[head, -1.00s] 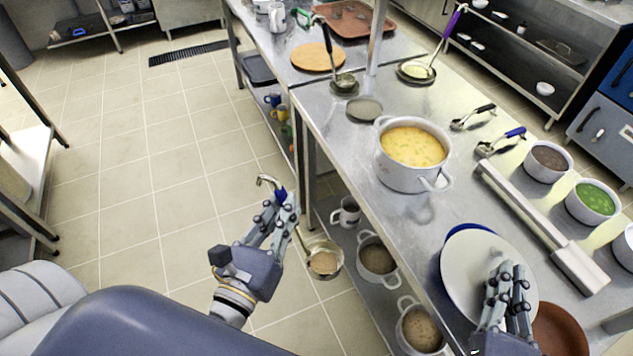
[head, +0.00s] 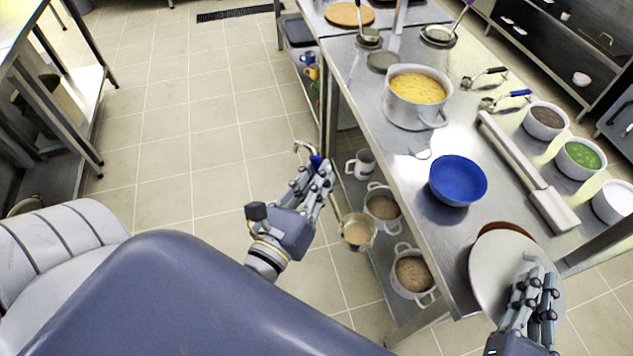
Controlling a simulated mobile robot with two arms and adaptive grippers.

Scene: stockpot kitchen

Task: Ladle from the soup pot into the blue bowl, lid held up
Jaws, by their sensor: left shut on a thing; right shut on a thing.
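The blue bowl (head: 458,182) stands uncovered on the steel table and looks empty. A white pot of yellow soup (head: 417,88) stands open farther back on the table. My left gripper (head: 322,178) is shut on a blue-handled ladle (head: 344,218). The ladle's cup hangs beside the table's front edge and holds something brownish. My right gripper (head: 535,292) is shut on a pale round lid (head: 497,272) at the table's near right end. The lid partly covers a brown round dish (head: 513,228). Whether the lid touches the dish is unclear.
Bowls of dark (head: 546,120), green (head: 580,158) and white (head: 614,201) contents line the right side. A long steel bar tool (head: 525,170) lies beside the blue bowl. Pots of brown contents (head: 412,271) and a mug (head: 361,164) are on the lower shelf.

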